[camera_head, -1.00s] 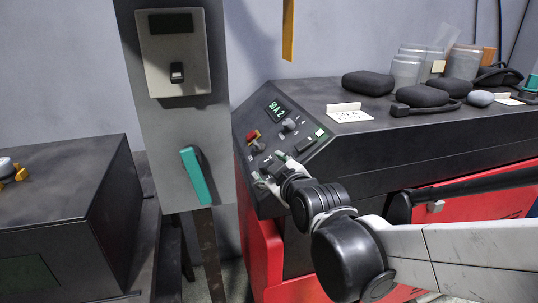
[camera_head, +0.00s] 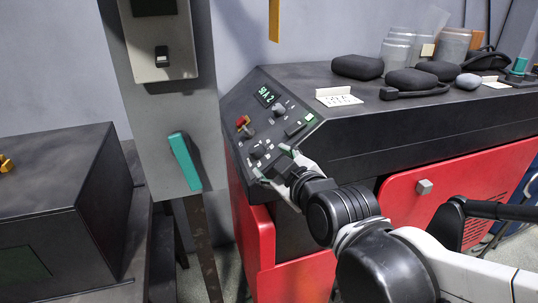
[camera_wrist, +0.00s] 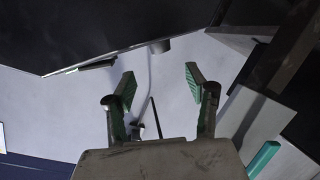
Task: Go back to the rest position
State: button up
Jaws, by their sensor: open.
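My gripper (camera_head: 280,170) is in front of the lower part of the sloped control panel (camera_head: 262,115) on the black and red machine. In the head view its fingers overlap the panel's lower right edge, and I cannot tell the gap there. In the wrist view my gripper (camera_wrist: 160,86) shows two green-padded fingers spread apart with nothing between them. The panel carries a lit green display (camera_head: 267,96), a red knob (camera_head: 242,121) and several other knobs and switches. My arm reaches in from the lower right.
A grey post with a teal lever (camera_head: 185,162) stands left of the panel. A black cabinet (camera_head: 60,215) is at far left. Black pouches (camera_head: 357,67), clear cups (camera_head: 396,53) and a white card (camera_head: 338,97) lie on the machine top. A yellow bar (camera_head: 274,20) hangs above.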

jog(key=s+d+f+m+g+h+p, duration=0.2)
jog(key=s+d+m+g, duration=0.1)
jog(key=s+d+m, duration=0.2)
jog(key=s+d+f+m+g+h+p, duration=0.2)
jog(key=s+d+m+g, duration=0.2)
jog(key=s+d, duration=0.5)
jog(key=shift+s+d+f+m, duration=0.15)
jog(key=shift+s+f+m, duration=0.25)
jog(key=shift+m, duration=0.2)
jog(key=shift+r, duration=0.1)
